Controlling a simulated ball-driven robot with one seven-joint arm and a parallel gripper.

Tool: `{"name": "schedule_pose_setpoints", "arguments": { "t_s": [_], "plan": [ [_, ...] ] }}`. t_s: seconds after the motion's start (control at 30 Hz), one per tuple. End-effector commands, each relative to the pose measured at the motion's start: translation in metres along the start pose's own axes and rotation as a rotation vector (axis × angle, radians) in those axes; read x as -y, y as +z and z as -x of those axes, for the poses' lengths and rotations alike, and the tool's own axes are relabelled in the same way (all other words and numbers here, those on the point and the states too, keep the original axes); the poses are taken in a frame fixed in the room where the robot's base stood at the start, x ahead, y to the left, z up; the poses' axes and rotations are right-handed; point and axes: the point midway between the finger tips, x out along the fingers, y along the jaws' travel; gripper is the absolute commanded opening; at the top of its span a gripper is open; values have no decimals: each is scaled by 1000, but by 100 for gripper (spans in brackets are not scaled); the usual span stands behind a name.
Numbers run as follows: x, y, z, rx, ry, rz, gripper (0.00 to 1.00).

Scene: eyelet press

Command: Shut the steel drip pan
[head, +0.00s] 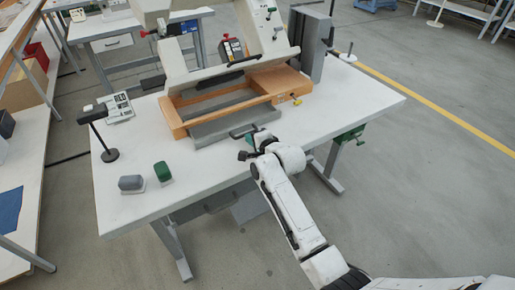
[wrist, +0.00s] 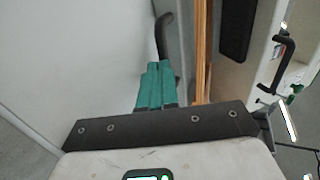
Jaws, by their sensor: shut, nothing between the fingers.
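The steel drip pan (head: 212,133) is a grey tray at the foot of the press. Its front part sticks out past the wooden frame (head: 180,118) toward me, so it stands partly open. It has a dark bar handle (head: 243,131) on its front; the handle also shows in the wrist view (wrist: 161,36). My gripper (head: 250,138), with teal fingers, is at the right end of the pan's front, close by the handle. In the wrist view the fingers (wrist: 156,66) are together and empty, with their tips beside the handle. I cannot tell whether they touch it.
The white table (head: 130,205) is clear at the front left, apart from a grey block (head: 131,183) and a green block (head: 163,171). A black stand (head: 108,150) is at the left. The press's pale plate (head: 215,76) hangs tilted above the pan.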

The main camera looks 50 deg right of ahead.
Motion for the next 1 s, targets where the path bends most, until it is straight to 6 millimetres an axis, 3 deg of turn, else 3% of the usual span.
{"name": "schedule_pose_setpoints", "arguments": {
  "t_s": [0.2,0.4,1.0],
  "plan": [
    [14,-1,-46,0,-2,0,0],
    [26,-1,-74,-1,0,0,0],
    [35,0,-81,2,-2,-1,0]
  ]
}}
